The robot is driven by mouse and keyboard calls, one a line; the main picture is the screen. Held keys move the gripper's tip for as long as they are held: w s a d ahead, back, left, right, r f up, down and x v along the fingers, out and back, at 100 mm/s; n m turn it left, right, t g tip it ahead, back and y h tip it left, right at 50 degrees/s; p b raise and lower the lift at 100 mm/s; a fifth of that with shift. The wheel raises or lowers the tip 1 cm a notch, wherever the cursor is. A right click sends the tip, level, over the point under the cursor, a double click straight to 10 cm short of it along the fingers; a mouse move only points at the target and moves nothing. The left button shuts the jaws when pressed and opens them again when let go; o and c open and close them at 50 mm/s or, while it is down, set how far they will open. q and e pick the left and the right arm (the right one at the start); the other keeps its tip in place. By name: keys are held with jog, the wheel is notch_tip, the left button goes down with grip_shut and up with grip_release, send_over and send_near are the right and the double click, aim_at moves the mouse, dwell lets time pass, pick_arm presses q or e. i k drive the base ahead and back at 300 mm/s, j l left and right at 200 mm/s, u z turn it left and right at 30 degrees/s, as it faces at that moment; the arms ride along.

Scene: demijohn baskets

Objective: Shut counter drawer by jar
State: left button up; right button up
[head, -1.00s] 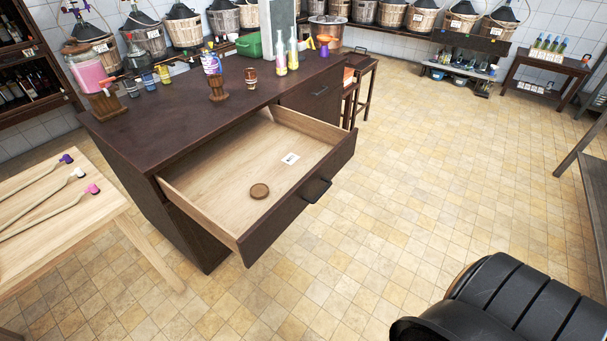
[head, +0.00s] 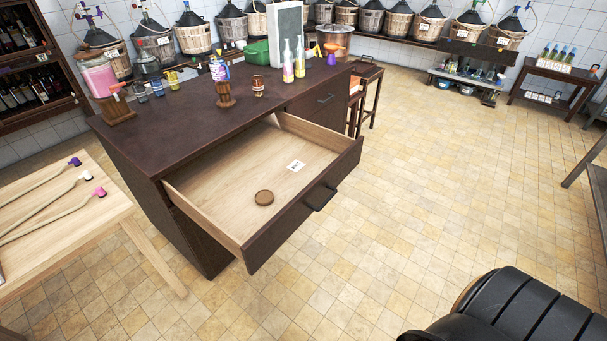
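The counter drawer (head: 306,205) stands pulled far out of the dark brown counter (head: 185,130), on the side facing me. Its front has a black bar handle (head: 320,199). A round wooden lid or disc (head: 264,198) and a small white card (head: 296,166) lie on its pale wood floor. The jar with pink contents (head: 99,77) stands at the counter's far left end, on a wooden stand with a tap. Neither gripper shows in the head view.
A pale wood table (head: 60,215) with several long-handled brushes stands at the left. A black padded seat-like thing (head: 530,310) is at the bottom right. Two dark stools (head: 365,95) stand behind the counter's right end. The tiled floor (head: 430,180) before the drawer is clear.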

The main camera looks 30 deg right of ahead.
aim_at(218, 188)
jog(key=i+l, duration=0.15)
jog(key=l, duration=0.4)
jog(key=i+l, duration=0.2)
jog(key=l, duration=0.35)
jog(key=i+l+u, duration=0.1)
jog(key=l, duration=0.45)
jog(key=i+l, duration=0.25)
jog(key=l, duration=0.3)
jog(key=i+l, duration=0.15)
jog(key=l, duration=0.4)
jog(key=i+l+u, duration=0.1)
jog(key=l, duration=0.45)
jog(key=i+l, duration=0.15)
jog(key=l, duration=0.4)
jog(key=i+l, duration=0.15)
jog(key=l, duration=0.45)
jog(key=j+u, duration=0.05)
